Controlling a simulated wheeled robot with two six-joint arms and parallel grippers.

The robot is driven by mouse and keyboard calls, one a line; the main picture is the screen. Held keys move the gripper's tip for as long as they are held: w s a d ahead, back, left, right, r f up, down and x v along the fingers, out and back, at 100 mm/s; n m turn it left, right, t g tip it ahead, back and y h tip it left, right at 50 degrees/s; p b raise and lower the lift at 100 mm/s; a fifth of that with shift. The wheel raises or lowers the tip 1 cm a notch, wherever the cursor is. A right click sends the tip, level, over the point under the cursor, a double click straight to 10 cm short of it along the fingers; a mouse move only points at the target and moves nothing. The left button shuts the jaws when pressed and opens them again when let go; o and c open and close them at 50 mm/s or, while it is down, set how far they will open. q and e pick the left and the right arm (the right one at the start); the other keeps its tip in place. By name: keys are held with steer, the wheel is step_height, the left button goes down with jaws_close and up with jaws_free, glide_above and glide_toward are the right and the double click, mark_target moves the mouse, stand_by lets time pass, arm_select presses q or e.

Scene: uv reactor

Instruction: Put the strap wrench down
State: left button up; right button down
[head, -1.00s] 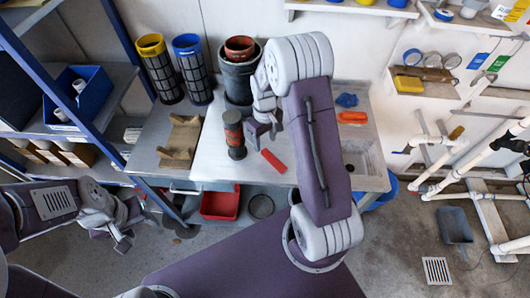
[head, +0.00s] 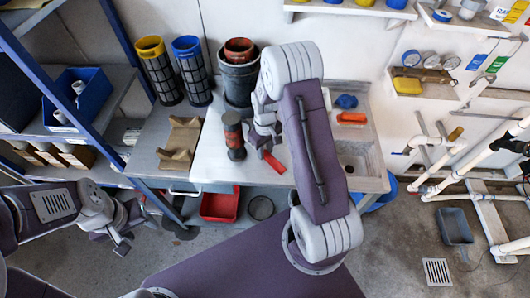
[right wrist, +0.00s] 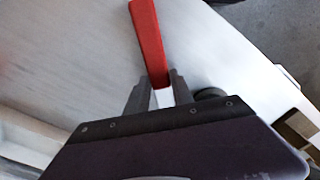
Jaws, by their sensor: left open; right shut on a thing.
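The strap wrench shows as a red handle (head: 272,161) over the front part of the pale worktop, just right of a dark cylinder with red bands. My right gripper (head: 264,146) is at the handle's upper left end. In the right wrist view the red handle (right wrist: 149,42) runs up and away from between the closed fingers of my right gripper (right wrist: 159,92). I cannot tell whether the handle touches the worktop. The strap is not clearly visible. My left gripper (head: 123,243) is open and empty, low over the floor at the left.
The banded cylinder (head: 233,135) stands close left of my right gripper. A grey pot (head: 238,84) stands behind it. A brown cradle (head: 180,143) is further left. A sink (head: 358,158), blue item (head: 346,101) and orange item (head: 351,118) are on the right.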

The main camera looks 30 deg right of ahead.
steer(key=shift+w+r, duration=0.1)
steer(key=shift+r, duration=0.45)
step_height(320, 180, up, 3)
steer(key=shift+r, duration=0.15)
steer(key=s+d+r, duration=0.6)
steer(key=s+d, duration=0.2)
steer(key=shift+s+d+r, duration=0.15)
steer(key=shift+d+r, duration=0.05)
steer(key=shift+r, duration=0.1)
